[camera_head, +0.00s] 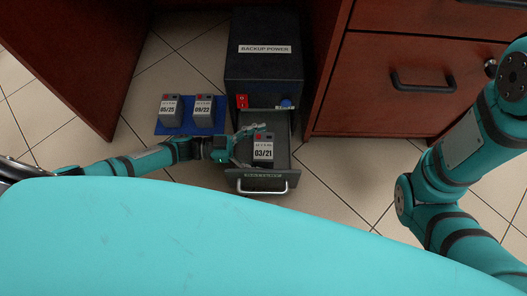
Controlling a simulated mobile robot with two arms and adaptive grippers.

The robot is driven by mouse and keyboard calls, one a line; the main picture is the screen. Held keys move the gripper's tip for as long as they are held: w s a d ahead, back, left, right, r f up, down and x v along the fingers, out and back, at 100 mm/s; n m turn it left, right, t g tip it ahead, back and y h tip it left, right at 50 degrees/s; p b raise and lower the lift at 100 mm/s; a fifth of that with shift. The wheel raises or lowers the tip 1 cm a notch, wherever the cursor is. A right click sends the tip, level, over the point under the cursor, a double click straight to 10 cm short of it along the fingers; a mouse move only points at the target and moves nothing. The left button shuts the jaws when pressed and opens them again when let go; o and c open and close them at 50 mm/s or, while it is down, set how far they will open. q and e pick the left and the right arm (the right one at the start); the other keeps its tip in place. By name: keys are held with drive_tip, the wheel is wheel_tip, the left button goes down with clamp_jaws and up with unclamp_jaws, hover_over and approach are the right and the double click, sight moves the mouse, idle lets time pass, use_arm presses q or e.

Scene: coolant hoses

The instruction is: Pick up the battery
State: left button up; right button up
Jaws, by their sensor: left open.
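A grey battery (263,147) labelled 03/21 stands upright in the pulled-out battery drawer (262,184) at the bottom of the black backup power unit (264,62). Two more batteries stand on a blue mat (181,129) on the floor to the left: one labelled 05/25 (170,108) and one labelled 09/22 (203,110). My left gripper (246,148) is open at the left side of the drawer, close beside the 03/21 battery. I cannot tell whether it touches it. My right arm shows at the right, but its gripper is out of view.
A red switch (242,101) and a blue knob (286,104) sit on the front of the unit above the drawer. A wooden cabinet (420,85) with handles stands to the right, and a wooden panel (75,60) to the left. Tiled floor is free around the mat.

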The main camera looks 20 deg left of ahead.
use_arm(q)
drive_tip(key=shift+c, duration=0.4)
drive_tip(key=c, duration=1.4)
drive_tip(key=shift+r, duration=0.2)
